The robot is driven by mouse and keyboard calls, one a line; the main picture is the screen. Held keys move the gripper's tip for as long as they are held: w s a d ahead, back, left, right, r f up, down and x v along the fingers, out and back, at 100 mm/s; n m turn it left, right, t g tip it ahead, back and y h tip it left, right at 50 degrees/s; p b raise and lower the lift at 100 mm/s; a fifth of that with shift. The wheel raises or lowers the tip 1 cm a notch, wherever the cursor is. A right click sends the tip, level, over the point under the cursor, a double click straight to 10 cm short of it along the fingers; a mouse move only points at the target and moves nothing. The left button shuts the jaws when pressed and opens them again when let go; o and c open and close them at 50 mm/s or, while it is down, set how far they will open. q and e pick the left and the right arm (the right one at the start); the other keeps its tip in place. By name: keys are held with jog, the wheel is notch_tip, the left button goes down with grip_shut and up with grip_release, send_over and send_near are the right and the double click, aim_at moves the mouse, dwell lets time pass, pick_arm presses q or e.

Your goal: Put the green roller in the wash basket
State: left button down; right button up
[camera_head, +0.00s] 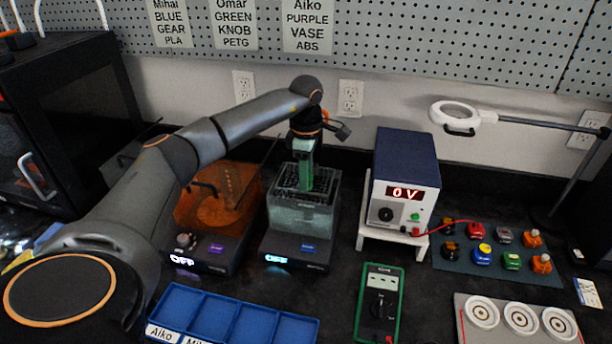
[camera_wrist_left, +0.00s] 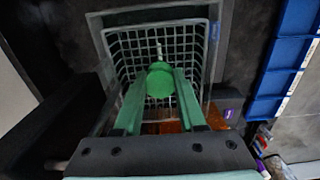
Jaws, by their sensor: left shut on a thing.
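My left gripper (camera_head: 305,172) reaches down from above to the wash basket (camera_head: 318,197), a dark mesh basket in a clear tank. In the left wrist view the gripper (camera_wrist_left: 160,92) has its two green fingers shut on the green roller (camera_wrist_left: 159,79), which shows as a round green end with a thin light pin. Behind the roller is the open grid of the basket (camera_wrist_left: 122,50). The roller lies within the basket's outline there. How deep it is, I cannot tell. In the head view the roller cannot be told apart from the green fingers. My right gripper is not in view.
An orange-covered unit (camera_head: 218,205) reading OFF stands left of the tank. A blue power supply (camera_head: 407,170) stands on a white stand to the right. A green multimeter (camera_head: 380,300) and a blue divided tray (camera_head: 240,318) lie in front.

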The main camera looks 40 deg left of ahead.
pick_arm(q)
jog(key=shift+f, duration=0.2)
jog(key=shift+c, duration=2.4)
grip_release()
jog(key=shift+r, duration=0.1)
notch_tip(320, 180, up, 12)
jog(key=shift+r, duration=0.15)
